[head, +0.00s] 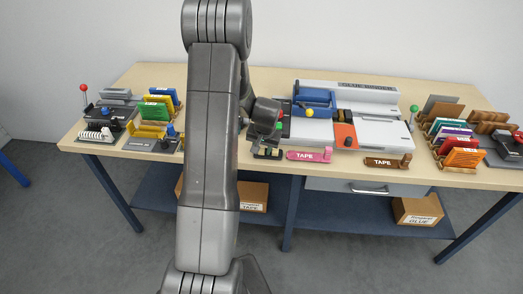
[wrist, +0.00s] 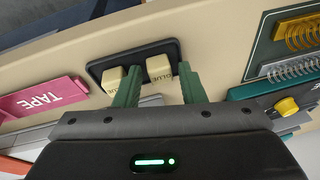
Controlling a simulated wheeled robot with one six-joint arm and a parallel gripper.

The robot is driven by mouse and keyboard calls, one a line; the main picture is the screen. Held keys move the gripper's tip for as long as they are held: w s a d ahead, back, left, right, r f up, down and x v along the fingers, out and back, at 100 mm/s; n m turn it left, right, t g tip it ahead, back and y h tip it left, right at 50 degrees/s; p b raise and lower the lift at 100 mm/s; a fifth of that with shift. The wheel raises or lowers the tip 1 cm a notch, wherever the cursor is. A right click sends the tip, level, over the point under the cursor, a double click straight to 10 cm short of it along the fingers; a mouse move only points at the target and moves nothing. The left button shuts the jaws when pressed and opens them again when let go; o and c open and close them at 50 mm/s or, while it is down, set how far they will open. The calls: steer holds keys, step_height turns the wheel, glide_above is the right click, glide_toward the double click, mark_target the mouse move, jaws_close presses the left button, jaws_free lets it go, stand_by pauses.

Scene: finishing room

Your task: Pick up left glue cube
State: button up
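Two cream glue cubes sit side by side in a dark tray (wrist: 96,68). In the wrist view, one cube (wrist: 159,67) is at the right and the other (wrist: 113,80) at the left. The wrist view is turned round from the head view, so its right cube is the left one there. My gripper (wrist: 158,88) is open, its green fingers reaching toward the tray, with the right-hand cube between them in the picture. I cannot tell whether they touch it. In the head view the tray (head: 268,154) is at the table's front edge, below my gripper, with its cubes hard to make out.
A pink tape holder (head: 309,155) lies close beside the tray and shows at left in the wrist view (wrist: 45,99). A brown tape holder (head: 386,162) lies further right. Spiral coils (wrist: 290,70) and a yellow-knobbed device (wrist: 285,107) are on the other side.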

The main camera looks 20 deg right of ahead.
steer(key=shift+c, duration=0.4)
jaws_close()
